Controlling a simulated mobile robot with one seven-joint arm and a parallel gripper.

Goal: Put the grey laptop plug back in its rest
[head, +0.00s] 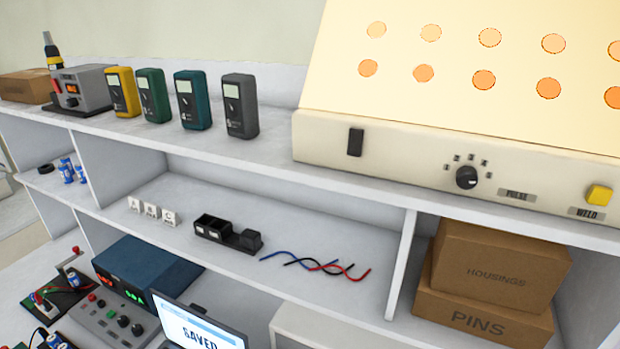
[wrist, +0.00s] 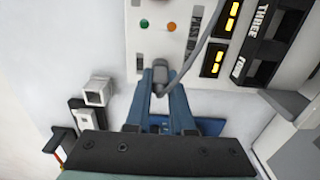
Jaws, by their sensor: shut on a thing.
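In the wrist view my gripper (wrist: 161,88), with blue fingers, is shut on the grey plug (wrist: 160,72). A grey cable (wrist: 199,45) runs up from the plug. The plug is at the lower edge of a white panel (wrist: 150,55) with a green and an orange light; I cannot tell whether it touches the panel. A pale square holder (wrist: 97,91) with an opening stands left of my gripper; I cannot tell whether it is the plug's rest. In the head view the laptop (head: 203,328) shows "SAVED" at the bottom. My gripper is not in that view.
Black modules (wrist: 268,50) marked THREE and FOUR stand right of the plug. A black-and-white block (wrist: 87,118) is at the lower left. In the head view a blue instrument (head: 145,268) stands beside the laptop, below a shelf (head: 290,225) with small parts.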

